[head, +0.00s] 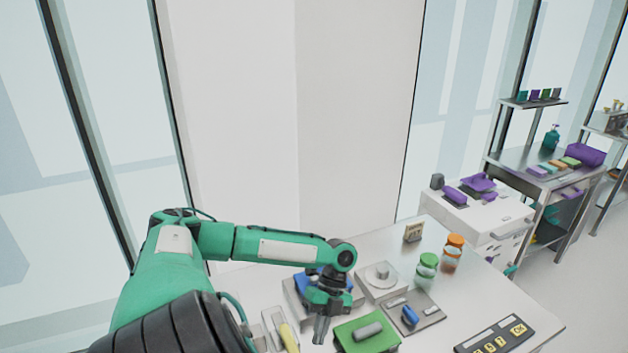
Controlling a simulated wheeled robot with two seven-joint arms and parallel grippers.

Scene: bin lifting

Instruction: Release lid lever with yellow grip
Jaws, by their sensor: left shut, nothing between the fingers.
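A lever with a yellow grip (287,336) shows at the bottom edge of the head view, on a light grey plate on the white table. My left gripper (320,335) points down a little to the right of the yellow grip and apart from it in the picture. Its fingers are together with nothing between them. A green lid or block (362,344) with a grey handle is just right of my fingertips. A blue-topped unit (300,285) is partly hidden behind my gripper. I cannot tell which lid the lever belongs to. My right gripper is not in view.
A grey unit with a round knob (383,273), a plate with a blue handle (410,315), green-lidded (427,266) and orange-lidded (453,250) jars and a dark button panel (495,338) stand to the right. A white wall rises behind the table.

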